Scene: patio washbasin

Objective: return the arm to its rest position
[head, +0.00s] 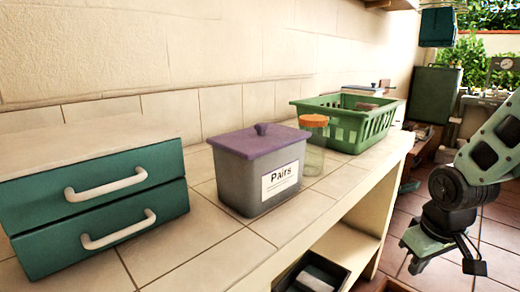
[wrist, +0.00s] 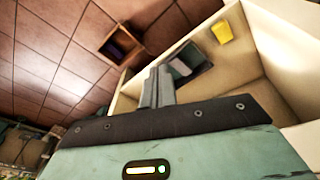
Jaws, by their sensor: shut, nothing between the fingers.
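My gripper (head: 416,266) hangs at the right of the head view, in front of the counter's right end and over the tiled floor. The arm comes down to it from the upper right. In the wrist view my gripper (wrist: 159,74) has its two grey fingers together, with nothing held between them. It is apart from the counter and the objects on it.
The tiled counter (head: 185,253) holds a teal drawer unit (head: 95,195), a grey bin (head: 238,182) with a purple lid, an orange-lidded jar (head: 313,158) and a green basket (head: 345,138). A dark tray (head: 314,276) sits on the shelf below. Floor tiles (wrist: 60,60) are partly clear.

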